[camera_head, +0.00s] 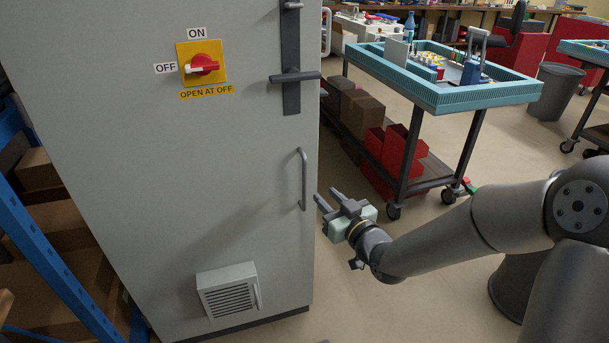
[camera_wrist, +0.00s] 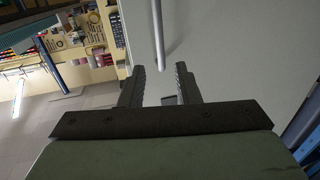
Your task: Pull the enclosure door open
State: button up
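The grey enclosure door (camera_head: 150,170) fills the left half of the head view and looks closed. A vertical bar handle (camera_head: 303,180) stands near its right edge. A dark lever latch (camera_head: 293,76) sits above it, its lever lying horizontal. The red rotary switch (camera_head: 202,66) has its white-tipped end toward OFF. My gripper (camera_head: 328,201) is open, just right of the bar handle and apart from it. In the wrist view, my gripper's fingers (camera_wrist: 161,85) are spread, with the bar handle (camera_wrist: 158,40) ahead, roughly between them, and nothing held.
A vent (camera_head: 230,290) protrudes low on the door. A teal-topped wheeled cart (camera_head: 450,95) with red bins (camera_head: 395,155) stands behind, to the right of the enclosure. A blue rack (camera_head: 45,255) is at the left. Floor right of the door is clear around my arm.

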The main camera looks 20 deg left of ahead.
aim_at(306, 175)
jog(key=x, duration=1.1)
jog(key=shift+w+a, duration=0.3)
grip_shut()
